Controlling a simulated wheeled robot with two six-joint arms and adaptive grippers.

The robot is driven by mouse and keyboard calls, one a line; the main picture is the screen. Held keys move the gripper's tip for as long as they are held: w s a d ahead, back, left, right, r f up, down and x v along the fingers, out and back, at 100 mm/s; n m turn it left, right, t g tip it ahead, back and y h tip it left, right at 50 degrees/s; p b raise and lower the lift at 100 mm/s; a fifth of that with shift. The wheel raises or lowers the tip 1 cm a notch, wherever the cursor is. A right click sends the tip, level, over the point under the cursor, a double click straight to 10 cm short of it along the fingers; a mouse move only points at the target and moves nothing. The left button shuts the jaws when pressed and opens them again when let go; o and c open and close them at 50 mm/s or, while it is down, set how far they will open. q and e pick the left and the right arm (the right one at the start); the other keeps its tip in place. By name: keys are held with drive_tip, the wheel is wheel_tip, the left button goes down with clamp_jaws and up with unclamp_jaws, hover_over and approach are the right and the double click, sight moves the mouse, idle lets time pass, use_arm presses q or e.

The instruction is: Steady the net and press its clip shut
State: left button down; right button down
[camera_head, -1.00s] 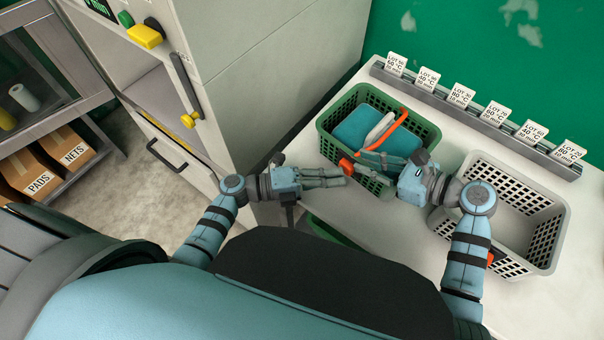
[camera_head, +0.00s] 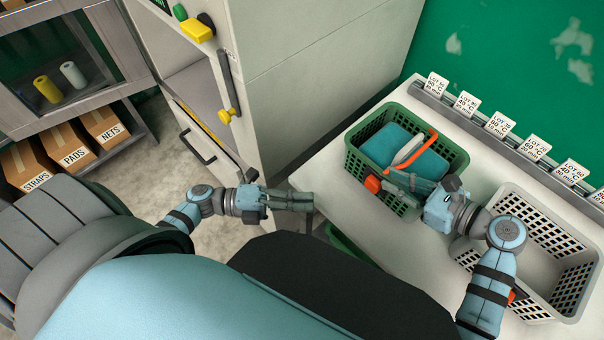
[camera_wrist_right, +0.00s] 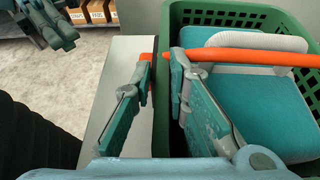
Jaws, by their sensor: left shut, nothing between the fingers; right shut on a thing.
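A teal, soft-looking bundle (camera_head: 384,141), which I take for the net, lies in a green basket (camera_head: 354,161). It also fills much of the right wrist view (camera_wrist_right: 262,105). A white curved piece (camera_head: 408,152) lies on it, and an orange bar (camera_head: 423,147), seemingly the clip, slants over it. My right gripper (camera_head: 390,183) straddles the basket's near wall, one finger on each side, and appears shut on its rim. An orange block (camera_head: 372,184) shows outside that wall. My left gripper (camera_head: 312,201) is shut and empty, apart from the basket, by the table's left edge.
A grey basket (camera_head: 521,196) stands to the right on the white table (camera_head: 328,181). A rail of lot cards (camera_head: 497,124) runs along the back. A cream machine (camera_head: 300,75) and shelves with labelled boxes (camera_head: 73,155) stand to the left.

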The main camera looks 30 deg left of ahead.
drive_tip(key=c, duration=1.5)
unclamp_jaws()
drive_tip(key=shift+d, duration=0.1)
